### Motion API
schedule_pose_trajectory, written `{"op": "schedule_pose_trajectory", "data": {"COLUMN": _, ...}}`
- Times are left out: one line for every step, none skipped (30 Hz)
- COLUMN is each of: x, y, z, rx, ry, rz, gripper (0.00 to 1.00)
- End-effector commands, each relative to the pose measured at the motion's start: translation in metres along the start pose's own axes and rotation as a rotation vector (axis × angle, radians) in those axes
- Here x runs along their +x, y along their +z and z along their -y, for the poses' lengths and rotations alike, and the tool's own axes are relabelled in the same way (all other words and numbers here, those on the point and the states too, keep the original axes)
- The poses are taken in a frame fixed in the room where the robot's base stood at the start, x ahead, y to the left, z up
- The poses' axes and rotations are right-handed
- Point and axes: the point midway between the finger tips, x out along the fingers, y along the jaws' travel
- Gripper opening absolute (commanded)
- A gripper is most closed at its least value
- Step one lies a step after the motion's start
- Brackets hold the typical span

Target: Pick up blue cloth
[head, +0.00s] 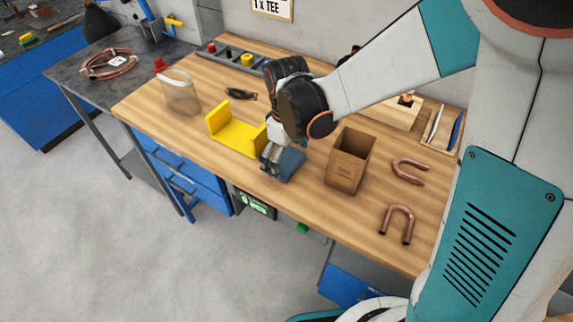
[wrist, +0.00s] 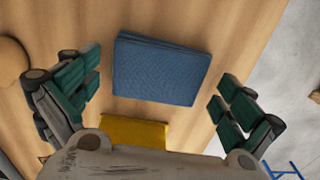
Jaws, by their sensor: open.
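The blue cloth (wrist: 160,70) lies folded flat on the wooden workbench. In the head view the cloth (head: 288,165) shows near the bench's front edge, partly hidden by my gripper (head: 272,162). In the wrist view my gripper (wrist: 161,92) is open, with a green-padded finger on each side of the cloth. Neither finger touches the cloth in that view. My gripper is empty and points down at the cloth.
A yellow bracket (head: 236,132) stands just left of the cloth. A brown open box (head: 347,163) stands to the right, with copper U-tubes (head: 398,224) beyond it. A clear container (head: 180,95) is at the left. Bare wood lies between the box and cloth.

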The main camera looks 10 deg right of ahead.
Motion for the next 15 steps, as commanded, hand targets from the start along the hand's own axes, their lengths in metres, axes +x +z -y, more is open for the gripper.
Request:
{"op": "schedule_pose_trajectory", "data": {"x": -0.0010, "y": 0.0001, "z": 0.0000, "rx": 0.000, "ry": 0.000, "rz": 0.000, "gripper": 1.00}}
{"op": "schedule_pose_trajectory", "data": {"x": -0.0011, "y": 0.0001, "z": 0.0000, "rx": 0.000, "ry": 0.000, "rz": 0.000, "gripper": 1.00}}
{"op": "schedule_pose_trajectory", "data": {"x": -0.0012, "y": 0.0001, "z": 0.0000, "rx": 0.000, "ry": 0.000, "rz": 0.000, "gripper": 1.00}}
{"op": "schedule_pose_trajectory", "data": {"x": -0.0012, "y": 0.0001, "z": 0.0000, "rx": 0.000, "ry": 0.000, "rz": 0.000, "gripper": 0.93}}
{"op": "schedule_pose_trajectory", "data": {"x": -0.0013, "y": 0.0001, "z": 0.0000, "rx": 0.000, "ry": 0.000, "rz": 0.000, "gripper": 0.86}}
{"op": "schedule_pose_trajectory", "data": {"x": -0.0013, "y": 0.0001, "z": 0.0000, "rx": 0.000, "ry": 0.000, "rz": 0.000, "gripper": 0.77}}
{"op": "schedule_pose_trajectory", "data": {"x": -0.0013, "y": 0.0001, "z": 0.0000, "rx": 0.000, "ry": 0.000, "rz": 0.000, "gripper": 0.70}}
{"op": "schedule_pose_trajectory", "data": {"x": -0.0013, "y": 0.0002, "z": 0.0000, "rx": 0.000, "ry": 0.000, "rz": 0.000, "gripper": 0.64}}
{"op": "schedule_pose_trajectory", "data": {"x": -0.0012, "y": 0.0002, "z": 0.0000, "rx": 0.000, "ry": 0.000, "rz": 0.000, "gripper": 0.59}}
{"op": "schedule_pose_trajectory", "data": {"x": -0.0012, "y": 0.0002, "z": 0.0000, "rx": 0.000, "ry": 0.000, "rz": 0.000, "gripper": 0.59}}
{"op": "schedule_pose_trajectory", "data": {"x": -0.0012, "y": 0.0002, "z": 0.0000, "rx": 0.000, "ry": 0.000, "rz": 0.000, "gripper": 0.59}}
{"op": "schedule_pose_trajectory", "data": {"x": -0.0012, "y": 0.0002, "z": 0.0000, "rx": 0.000, "ry": 0.000, "rz": 0.000, "gripper": 0.59}}
{"op": "schedule_pose_trajectory", "data": {"x": -0.0012, "y": 0.0002, "z": 0.0000, "rx": 0.000, "ry": 0.000, "rz": 0.000, "gripper": 0.59}}
{"op": "schedule_pose_trajectory", "data": {"x": -0.0012, "y": 0.0002, "z": 0.0000, "rx": 0.000, "ry": 0.000, "rz": 0.000, "gripper": 0.59}}
{"op": "schedule_pose_trajectory", "data": {"x": -0.0011, "y": 0.0002, "z": 0.0000, "rx": 0.000, "ry": 0.000, "rz": 0.000, "gripper": 0.59}}
